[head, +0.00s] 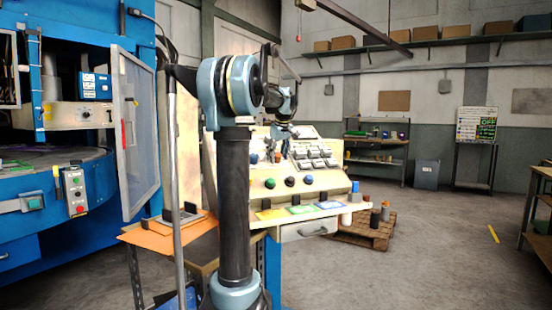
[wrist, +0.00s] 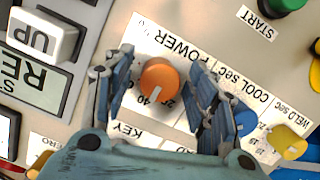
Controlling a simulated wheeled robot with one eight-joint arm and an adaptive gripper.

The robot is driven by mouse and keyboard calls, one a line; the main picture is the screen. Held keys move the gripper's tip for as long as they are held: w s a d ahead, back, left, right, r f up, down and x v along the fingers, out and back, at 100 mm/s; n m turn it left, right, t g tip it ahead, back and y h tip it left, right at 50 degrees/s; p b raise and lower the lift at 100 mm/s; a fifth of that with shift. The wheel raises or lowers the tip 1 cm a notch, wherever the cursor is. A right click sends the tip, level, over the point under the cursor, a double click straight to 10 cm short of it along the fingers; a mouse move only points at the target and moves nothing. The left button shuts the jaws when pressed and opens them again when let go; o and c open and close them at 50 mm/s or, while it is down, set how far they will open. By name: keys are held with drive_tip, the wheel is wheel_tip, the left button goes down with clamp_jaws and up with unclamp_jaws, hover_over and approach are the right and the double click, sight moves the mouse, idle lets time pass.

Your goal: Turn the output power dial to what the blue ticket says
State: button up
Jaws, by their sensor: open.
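The orange power dial (wrist: 160,74) sits on the console face beside a label reading POWER, which appears upside down in the wrist view. Its white pointer line aims downward near printed numbers, one looking like 40; the exact setting is unclear. My gripper (wrist: 158,68) is open, with one finger on each side of the dial and a visible gap to both. My gripper (head: 277,150) also shows small in front of the console in the head view. The blue ticket (head: 329,205) lies on the console's front ledge, its writing too small to read.
A blue dial (wrist: 243,122), partly behind my right finger, and a yellow dial (wrist: 288,142) are close by. An UP key (wrist: 42,38) is at left, a green START button (wrist: 285,4) at upper right. Yellow (head: 272,214) and green (head: 302,209) tickets share the ledge.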

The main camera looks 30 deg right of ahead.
drive_tip(key=c, duration=1)
drive_tip(key=shift+c, duration=0.2)
drive_tip(key=shift+m, duration=0.3)
drive_tip(key=m+y, duration=0.1)
drive_tip(key=m, duration=0.6)
drive_tip(key=shift+m+t+y, duration=0.3)
drive_tip(key=shift+m+y, duration=0.1)
drive_tip(key=m, duration=0.4)
drive_tip(key=shift+y, duration=0.3)
drive_tip(key=shift+m+t, duration=0.7)
drive_tip(key=shift+m, duration=1.6)
